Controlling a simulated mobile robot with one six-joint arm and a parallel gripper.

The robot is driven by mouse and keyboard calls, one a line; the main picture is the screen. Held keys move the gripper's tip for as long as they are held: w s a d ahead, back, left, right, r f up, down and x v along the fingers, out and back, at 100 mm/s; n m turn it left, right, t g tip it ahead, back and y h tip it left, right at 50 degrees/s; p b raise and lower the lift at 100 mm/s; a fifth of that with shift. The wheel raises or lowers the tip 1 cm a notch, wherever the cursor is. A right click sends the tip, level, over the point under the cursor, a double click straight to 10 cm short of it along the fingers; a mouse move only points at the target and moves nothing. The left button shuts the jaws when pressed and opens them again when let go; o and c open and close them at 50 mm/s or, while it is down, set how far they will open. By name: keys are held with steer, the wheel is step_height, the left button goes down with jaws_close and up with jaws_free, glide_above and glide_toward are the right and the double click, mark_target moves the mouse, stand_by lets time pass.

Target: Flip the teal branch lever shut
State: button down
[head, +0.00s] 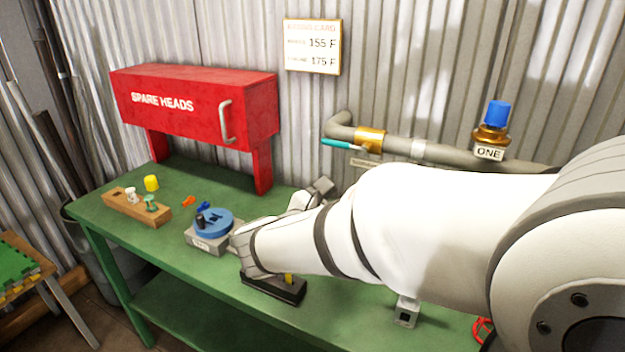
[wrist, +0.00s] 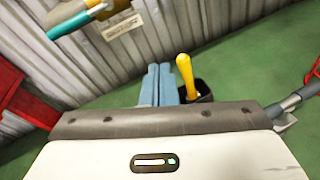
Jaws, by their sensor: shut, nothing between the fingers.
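The teal branch lever (head: 343,143) sticks out to the left from a brass valve body (head: 370,139) on the grey wall pipe. It lies roughly along the pipe's run. In the wrist view the teal lever (wrist: 72,24) shows at the upper left, beside the brass body (wrist: 108,8). My gripper (wrist: 158,70) is shut and empty, its two blue-grey fingers side by side. It is apart from the lever, over the green bench. In the head view my arm hides the fingertips.
A black holder (head: 272,289) with a yellow-handled tool (wrist: 185,72) stands near my gripper. A red SPARE HEADS box (head: 190,105) stands at the left. A blue-capped brass valve (head: 497,115) marked ONE is at the right. A blue disc (head: 222,223) sits on the green bench.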

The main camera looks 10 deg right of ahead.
mark_target(342, 145)
steer(key=w+a+n+t+y+b, duration=0.1)
steer(key=w+a+n+t+b, duration=0.1)
steer(key=a+n+t, duration=0.3)
steer(key=shift+w+a+f+n, duration=0.45)
steer(key=shift+w+a, duration=0.45)
steer(key=shift+a, duration=0.2)
steer(key=w+d+r+b, duration=0.1)
steer(key=w+d+r, duration=0.3)
steer(key=w+d, duration=0.2)
steer(key=w, duration=0.2)
steer(key=shift+w+d+r, duration=0.2)
steer(key=shift+w+d, duration=0.05)
steer(key=shift+w, duration=0.1)
